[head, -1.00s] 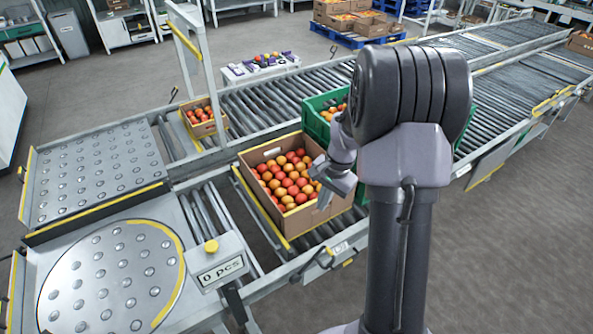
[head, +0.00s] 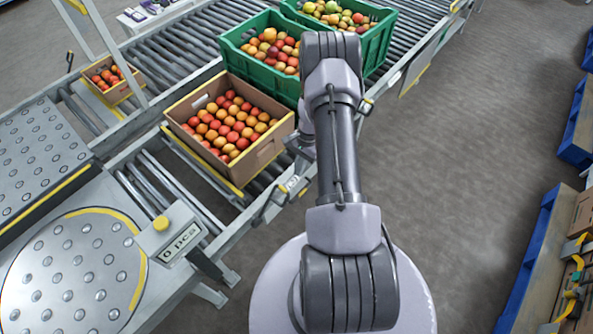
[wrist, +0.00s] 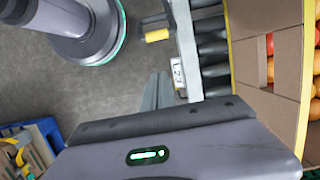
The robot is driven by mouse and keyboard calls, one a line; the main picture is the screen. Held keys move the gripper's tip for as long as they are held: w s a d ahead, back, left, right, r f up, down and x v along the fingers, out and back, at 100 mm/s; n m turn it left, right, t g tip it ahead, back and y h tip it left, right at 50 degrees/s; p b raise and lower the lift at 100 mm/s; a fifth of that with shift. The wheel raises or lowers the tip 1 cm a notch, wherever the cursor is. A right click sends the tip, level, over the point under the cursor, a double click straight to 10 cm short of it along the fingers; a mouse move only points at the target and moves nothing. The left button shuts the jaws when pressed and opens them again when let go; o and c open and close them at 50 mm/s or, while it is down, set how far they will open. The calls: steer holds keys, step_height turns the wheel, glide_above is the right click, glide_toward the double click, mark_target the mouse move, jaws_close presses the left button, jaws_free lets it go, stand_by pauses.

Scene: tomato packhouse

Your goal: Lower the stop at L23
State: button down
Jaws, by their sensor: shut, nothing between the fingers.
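A yellow-edged stop plate (head: 203,163) stands at the near-left side of a cardboard box of tomatoes (head: 262,152) on the roller conveyor. A lever with a small tag (head: 292,184) sits on the conveyor's front rail below that box. In the wrist view a yellow-ended lever (wrist: 157,35) sticks out from the rail, and a small white label (wrist: 178,73) is on the rail; its text is too small to read. My gripper (wrist: 157,88) is shut and empty, beside the rail and apart from the yellow end. In the head view my arm mostly hides it.
Green crates of tomatoes (head: 228,41) stand behind the box. Blue pallets (head: 527,260) stand at the right. The floor between is open.

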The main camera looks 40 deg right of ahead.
steer(key=a+f+b, duration=0.2)
steer(key=a+f, duration=0.2)
steer(key=a, duration=0.1)
steer(key=shift+s+b, duration=0.15)
steer(key=shift+b, duration=0.25)
